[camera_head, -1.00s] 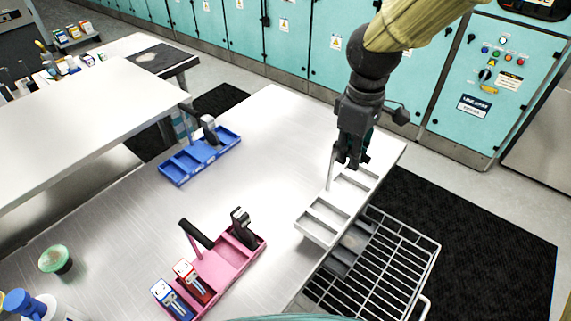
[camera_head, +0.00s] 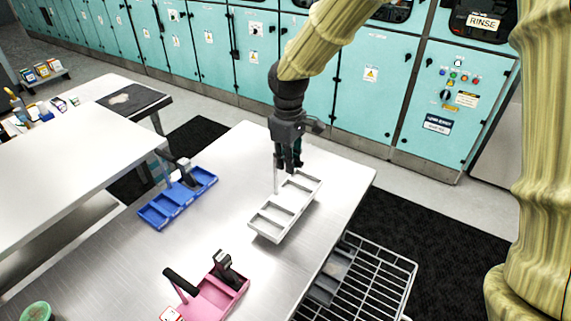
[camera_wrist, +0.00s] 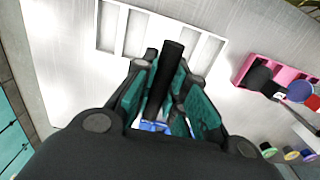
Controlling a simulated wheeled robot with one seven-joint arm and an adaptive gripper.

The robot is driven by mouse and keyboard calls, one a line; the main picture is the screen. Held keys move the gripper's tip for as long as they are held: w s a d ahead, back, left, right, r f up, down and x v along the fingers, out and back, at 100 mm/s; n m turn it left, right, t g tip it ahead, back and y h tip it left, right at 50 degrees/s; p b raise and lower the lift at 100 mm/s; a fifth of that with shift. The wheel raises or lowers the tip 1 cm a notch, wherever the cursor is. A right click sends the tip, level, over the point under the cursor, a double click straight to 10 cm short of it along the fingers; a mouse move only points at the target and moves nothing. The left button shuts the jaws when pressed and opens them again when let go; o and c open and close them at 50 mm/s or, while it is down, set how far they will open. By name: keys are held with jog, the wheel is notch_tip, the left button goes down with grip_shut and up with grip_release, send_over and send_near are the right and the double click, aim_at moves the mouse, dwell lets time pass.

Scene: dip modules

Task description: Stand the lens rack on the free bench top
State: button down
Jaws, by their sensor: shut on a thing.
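The lens rack (camera_head: 267,232) is a pale grey-white tray with several empty compartments and an upright handle. My gripper (camera_head: 288,165) is shut on the handle at the rack's far part. In the wrist view the dark handle grip (camera_wrist: 172,62) sits between the fingers (camera_wrist: 165,95), with the white compartments (camera_wrist: 112,30) beyond. The rack looks level over the right part of the steel bench top (camera_head: 225,235). I cannot tell whether its base touches the bench. The fingers hide part of the handle.
A blue rack (camera_head: 178,203) stands left on the bench and a pink rack (camera_head: 215,297) near the front. A wire basket (camera_head: 372,285) lies beyond the right edge. Bare bench lies between the racks. A green-topped jar (camera_head: 36,311) is at front left.

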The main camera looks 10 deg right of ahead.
jog(key=shift+w+a+p, duration=0.2)
jog(key=shift+w+p, duration=0.1)
jog(key=shift+w, duration=0.25)
jog(key=shift+f+p, duration=0.8)
jog(key=shift+f, duration=1.1)
jog(key=c, duration=1.4)
grip_release()
jog(key=shift+c, duration=0.2)
notch_tip(320, 180, up, 12)
jog(key=b, duration=0.3)
